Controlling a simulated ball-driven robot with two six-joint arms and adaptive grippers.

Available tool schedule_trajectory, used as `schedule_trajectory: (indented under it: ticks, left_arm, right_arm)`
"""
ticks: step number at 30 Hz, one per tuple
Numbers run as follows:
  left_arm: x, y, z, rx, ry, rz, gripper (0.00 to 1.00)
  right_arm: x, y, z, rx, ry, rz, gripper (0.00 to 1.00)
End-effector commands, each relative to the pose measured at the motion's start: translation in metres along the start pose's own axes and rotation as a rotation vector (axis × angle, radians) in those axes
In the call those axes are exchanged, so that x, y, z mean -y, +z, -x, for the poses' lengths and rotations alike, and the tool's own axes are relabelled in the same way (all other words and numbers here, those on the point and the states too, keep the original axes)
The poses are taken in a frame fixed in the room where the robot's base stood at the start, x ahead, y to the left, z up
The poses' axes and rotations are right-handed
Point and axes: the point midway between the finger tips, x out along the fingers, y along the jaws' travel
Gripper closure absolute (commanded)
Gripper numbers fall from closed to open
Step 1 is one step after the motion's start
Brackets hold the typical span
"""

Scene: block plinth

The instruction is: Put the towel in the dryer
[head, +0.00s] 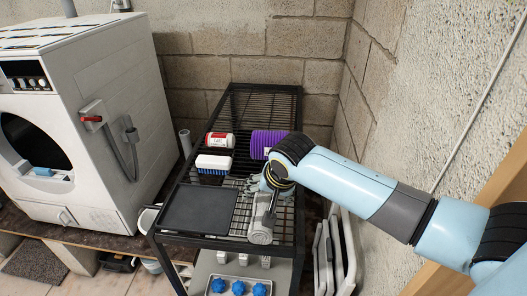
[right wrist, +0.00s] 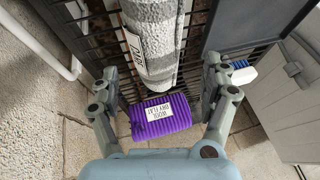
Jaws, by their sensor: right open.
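A grey-white striped rolled towel (head: 261,232) lies near the front right of the black wire rack. It also shows in the right wrist view (right wrist: 157,48), with a pale label whose print I cannot read. My right gripper (head: 266,188) is over its far end in the head view. In the right wrist view my right gripper (right wrist: 160,70) is open, one finger on each side of the roll's end; contact is unclear. The white dryer (head: 135,110) stands at the left, its round dark opening (head: 22,140) uncovered. My left gripper is not in view.
A purple roll (head: 260,143), labelled "WOOL DRY FLAT" in the right wrist view (right wrist: 160,116), lies behind the towel. A red-white roll (head: 220,140), a blue-white brush (head: 213,163) and a dark flat panel (head: 199,210) share the rack (head: 265,95). A block wall borders the right.

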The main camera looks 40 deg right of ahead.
Motion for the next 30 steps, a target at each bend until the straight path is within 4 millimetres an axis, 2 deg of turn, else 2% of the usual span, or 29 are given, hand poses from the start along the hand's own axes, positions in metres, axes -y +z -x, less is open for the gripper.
schedule_trajectory:
  ticks: [6, 9, 19, 30]
  left_arm:
    - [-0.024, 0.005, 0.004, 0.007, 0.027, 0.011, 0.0]
    - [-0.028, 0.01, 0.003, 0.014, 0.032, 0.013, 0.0]
    - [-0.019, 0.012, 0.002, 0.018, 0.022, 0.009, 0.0]
    - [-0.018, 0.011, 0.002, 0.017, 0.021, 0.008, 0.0]
  right_arm:
    - [-0.004, 0.007, -0.03, 0.002, 0.002, 0.0, 0.19]
    - [-0.004, 0.007, -0.043, 0.001, 0.0, 0.0, 0.19]
    - [-0.004, 0.006, -0.05, 0.0, 0.0, 0.002, 0.21]
    - [-0.004, 0.007, -0.05, 0.001, 0.0, 0.002, 0.69]
